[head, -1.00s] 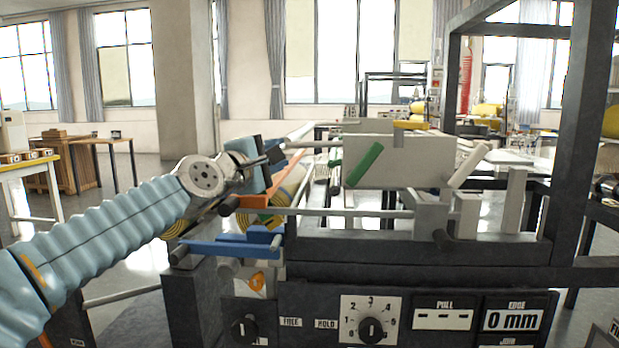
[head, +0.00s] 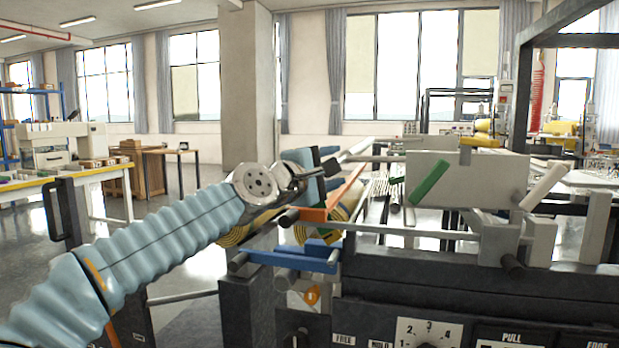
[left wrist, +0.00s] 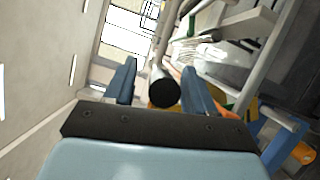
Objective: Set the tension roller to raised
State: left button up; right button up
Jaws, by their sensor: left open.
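My left gripper (head: 326,168) is at the left end of the machine in the head view. In the left wrist view its two blue fingers (left wrist: 159,70) are apart. A grey bar with a round black end (left wrist: 164,93) lies between them, nearer the right finger; I see no finger closed on it. In the head view this dark bar end (head: 330,165) shows beside the fingers. An orange bar (head: 345,190) slopes just below it. Which bar belongs to the tension roller, and whether it is raised, I cannot tell. My right gripper is out of view.
The machine's dark frame (head: 480,285) fills the lower right, with a numbered dial (head: 428,333). A blue bracket (head: 290,257) sits below my gripper. A grey block with a green handle (head: 429,183) stands to the right. Open floor (head: 185,270) lies left.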

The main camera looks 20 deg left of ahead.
pick_arm(q)
jog(key=b+v, duration=0.3)
jog(key=v, duration=0.9)
